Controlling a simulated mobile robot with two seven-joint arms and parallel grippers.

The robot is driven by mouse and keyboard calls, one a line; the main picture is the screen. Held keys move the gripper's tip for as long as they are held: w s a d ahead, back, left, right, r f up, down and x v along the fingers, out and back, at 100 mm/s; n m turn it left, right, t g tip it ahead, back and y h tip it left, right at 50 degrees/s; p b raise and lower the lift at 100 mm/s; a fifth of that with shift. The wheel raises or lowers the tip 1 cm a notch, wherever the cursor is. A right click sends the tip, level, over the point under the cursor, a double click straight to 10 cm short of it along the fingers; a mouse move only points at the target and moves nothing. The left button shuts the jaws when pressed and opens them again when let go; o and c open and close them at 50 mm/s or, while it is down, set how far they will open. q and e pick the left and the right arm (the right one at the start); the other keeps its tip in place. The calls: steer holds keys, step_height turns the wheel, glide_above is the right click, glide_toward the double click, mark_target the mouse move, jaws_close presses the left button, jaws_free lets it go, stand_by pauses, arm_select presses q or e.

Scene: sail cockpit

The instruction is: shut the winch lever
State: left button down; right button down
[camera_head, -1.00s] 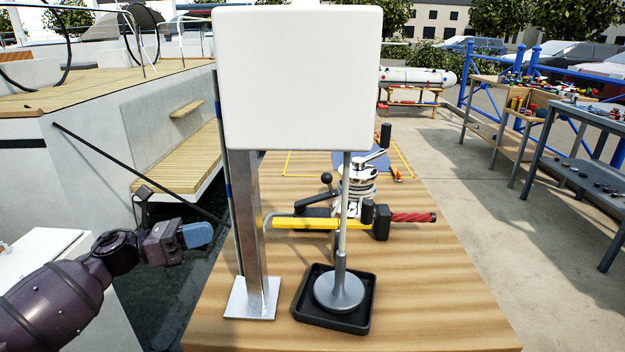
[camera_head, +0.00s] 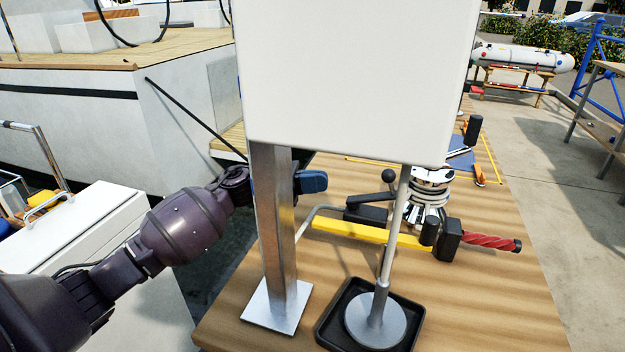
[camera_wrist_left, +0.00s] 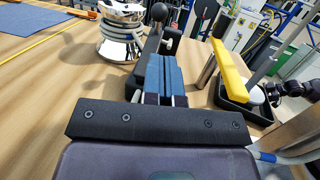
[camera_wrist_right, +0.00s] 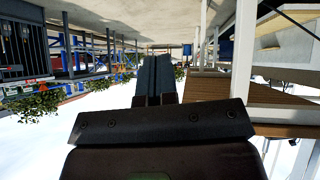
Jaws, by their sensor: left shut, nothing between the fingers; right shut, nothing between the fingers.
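The chrome winch (camera_head: 428,195) stands on the wooden table, partly hidden by a thin pole. It also shows at the top of the left wrist view (camera_wrist_left: 120,35). A black lever with a ball knob (camera_head: 388,176) sits at the winch's left side; I take it as the winch lever. It also shows in the left wrist view (camera_wrist_left: 150,48), just beyond the fingers. My left gripper (camera_head: 314,181) is shut and empty, left of the lever, its wrist partly behind a metal post. My right gripper (camera_wrist_right: 154,72) is shut and empty, away from the winch; the head view does not show it.
A large white panel (camera_head: 350,70) and its metal post (camera_head: 272,225) block part of my view. A round-based pole stands in a black tray (camera_head: 335,318). A yellow bar (camera_head: 360,232) and a red handle (camera_head: 488,242) lie before the winch. Bare table lies at right.

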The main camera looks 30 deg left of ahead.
mark_target(366, 198)
arm_select(q)
steer(key=x, duration=0.9)
steer(key=shift+w+d, duration=0.15)
steer(key=shift+d, duration=0.35)
arm_select(e)
steer(key=shift+w+a+r, duration=0.15)
steer(key=shift+w, duration=0.25)
steer(key=shift+r, duration=0.1)
